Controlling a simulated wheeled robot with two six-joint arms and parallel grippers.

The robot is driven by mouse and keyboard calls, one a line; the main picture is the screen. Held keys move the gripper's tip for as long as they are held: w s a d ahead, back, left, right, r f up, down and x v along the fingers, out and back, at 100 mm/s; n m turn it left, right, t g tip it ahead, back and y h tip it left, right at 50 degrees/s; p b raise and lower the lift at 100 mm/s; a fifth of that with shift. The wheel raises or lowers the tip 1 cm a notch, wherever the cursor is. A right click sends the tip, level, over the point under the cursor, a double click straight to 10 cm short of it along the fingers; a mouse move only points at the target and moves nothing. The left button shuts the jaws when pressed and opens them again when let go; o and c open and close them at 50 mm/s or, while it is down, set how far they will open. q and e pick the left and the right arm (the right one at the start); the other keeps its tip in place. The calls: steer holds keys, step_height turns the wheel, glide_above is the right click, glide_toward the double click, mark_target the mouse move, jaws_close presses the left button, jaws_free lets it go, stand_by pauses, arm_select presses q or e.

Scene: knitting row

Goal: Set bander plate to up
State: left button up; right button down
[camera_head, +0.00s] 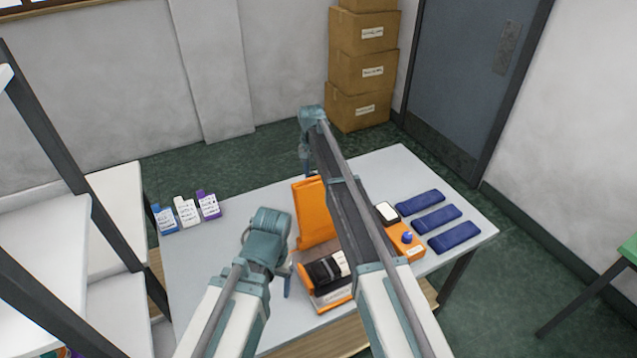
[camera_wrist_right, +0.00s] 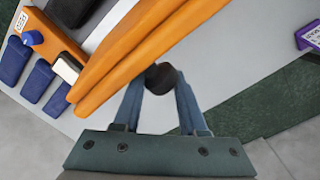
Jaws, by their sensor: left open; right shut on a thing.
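The orange bander (camera_head: 334,304) sits near the front of the grey table, and its orange plate (camera_head: 312,218) stands raised behind the base. A black bundle with a white label (camera_head: 325,270) lies in the base. My right gripper (camera_head: 305,163) reaches over to the plate's top; my right forearm hides the plate's right side. In the right wrist view its fingers are closed on a dark round knob (camera_wrist_right: 162,78) beside the plate's orange edge (camera_wrist_right: 135,55). My left gripper (camera_head: 287,280) is open, pointing down at the bander's left side, apart from the plate.
An orange box with a blue button (camera_head: 408,238) and a white pad stands to the right, beside three dark blue folded pieces (camera_head: 437,219). Shelves flank the left; the table's left middle is free.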

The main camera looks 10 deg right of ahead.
steer(key=shift+w+a+f+g, duration=0.2)
steer(key=shift+w+a+g, duration=0.1)
steer(key=shift+w+a, duration=0.25)
steer(key=shift+a+b, duration=0.1)
steer(key=shift+b, duration=0.2)
steer(key=shift+w, duration=0.25)
steer(key=c, duration=0.8)
jaws_free()
steer(key=shift+w+a+f, duration=0.1)
steer(key=shift+a, duration=0.05)
steer(key=shift+c, duration=0.2)
steer(key=shift+o, duration=1.2)
steer(key=shift+w+a+f, duration=0.15)
steer(key=shift+w+a, duration=0.05)
steer(key=shift+o, duration=1.1)
steer(key=shift+s+d, duration=0.1)
steer(key=shift+s+d, duration=0.15)
steer(key=shift+s, duration=0.1)
